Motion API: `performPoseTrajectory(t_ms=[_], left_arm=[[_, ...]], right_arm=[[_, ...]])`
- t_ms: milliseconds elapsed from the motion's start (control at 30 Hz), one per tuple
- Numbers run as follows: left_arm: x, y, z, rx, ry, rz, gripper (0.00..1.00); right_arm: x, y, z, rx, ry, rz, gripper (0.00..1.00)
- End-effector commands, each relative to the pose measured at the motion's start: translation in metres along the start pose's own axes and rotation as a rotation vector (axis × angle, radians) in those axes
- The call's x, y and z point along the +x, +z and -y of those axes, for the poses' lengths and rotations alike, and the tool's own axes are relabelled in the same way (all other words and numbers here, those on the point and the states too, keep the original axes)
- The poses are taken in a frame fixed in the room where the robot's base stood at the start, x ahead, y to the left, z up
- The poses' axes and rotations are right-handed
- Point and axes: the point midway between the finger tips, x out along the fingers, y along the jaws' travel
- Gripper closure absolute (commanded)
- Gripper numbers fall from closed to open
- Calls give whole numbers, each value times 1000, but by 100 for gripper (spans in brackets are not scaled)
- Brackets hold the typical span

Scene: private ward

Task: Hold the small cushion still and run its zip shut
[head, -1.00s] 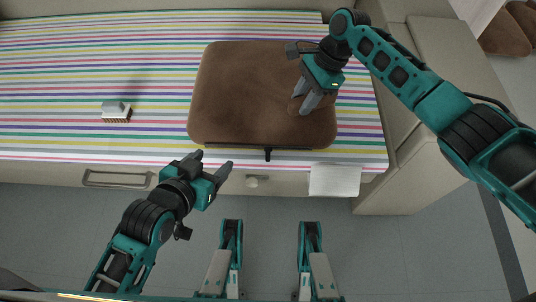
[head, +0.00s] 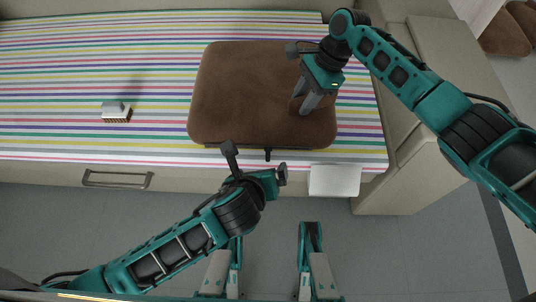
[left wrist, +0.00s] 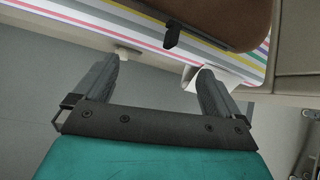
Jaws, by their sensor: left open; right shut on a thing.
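The small brown cushion (head: 245,90) lies flat on the striped cover. Its front edge carries a dark zip line, and a black pull tab (head: 268,155) hangs there right of the middle. My right gripper (head: 304,106) points down at the cushion's right part and is shut on a bit of its brown fabric. My left gripper (head: 256,163) is open and empty in front of the cushion's front edge, its fingers to either side of the tab in the picture. In the left wrist view the tab (left wrist: 172,35) shows beyond the open fingers, apart from them, under the cushion (left wrist: 222,18).
A white sheet (head: 334,181) is at the front edge on the right. A drawer handle (head: 117,180) is on the front at left.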

Motion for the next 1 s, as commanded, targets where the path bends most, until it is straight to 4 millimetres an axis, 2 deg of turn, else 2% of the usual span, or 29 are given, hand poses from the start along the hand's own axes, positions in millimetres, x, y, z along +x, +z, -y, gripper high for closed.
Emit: performPoseTrajectory(t_ms=[33,100,300,433,800,1000], left_arm=[[2,2,1,121,24,21,2],[-1,4,9,162,59,61,2],[-6,10,18,236,121,142,2],[-3,12,19,247,130,156,2],[40,19,14,244,130,154,2],[57,22,12,242,128,154,2]], right_arm=[[1,0,-1,0,2,0,100],[1,0,-1,0,2,0,100],[1,0,-1,0,2,0,100],[1,0,-1,0,2,0,100],[1,0,-1,0,2,0,100],[1,0,-1,0,2,0,100]])
